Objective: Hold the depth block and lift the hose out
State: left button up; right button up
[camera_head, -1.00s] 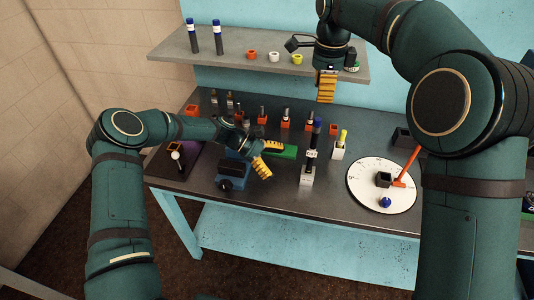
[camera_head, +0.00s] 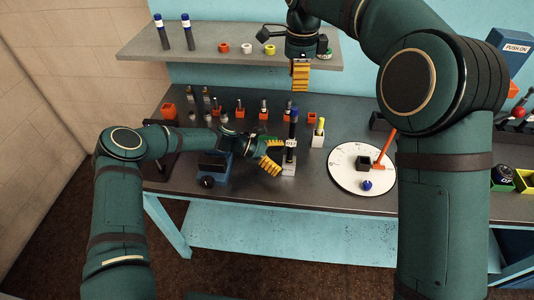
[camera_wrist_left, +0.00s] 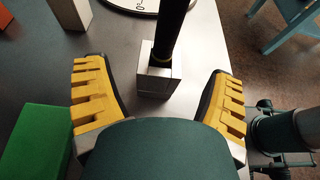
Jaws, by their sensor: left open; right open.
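The depth block (camera_head: 289,168) is a small grey metal block on the dark bench. A black hose (camera_head: 292,130) with a white label and blue top stands upright in it. In the left wrist view the block (camera_wrist_left: 152,84) and the lower hose (camera_wrist_left: 170,35) lie between my yellow fingers. My left gripper (camera_head: 277,157) is open, low at the block's left side, its fingers apart from the block in the wrist view (camera_wrist_left: 156,72). My right gripper (camera_head: 300,86) is open and empty, pointing down above the hose's blue top. Its fingers look close together from here.
A white holder (camera_head: 318,140) with a yellow-green piece stands just right of the hose. A white dial plate (camera_head: 345,180) lies further right. Orange blocks with fittings (camera_head: 239,115) line the back. A green block (camera_wrist_left: 35,145) is beside my left gripper. The shelf (camera_head: 150,48) is behind.

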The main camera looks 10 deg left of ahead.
pick_arm(q)
jog(key=shift+x, duration=1.1)
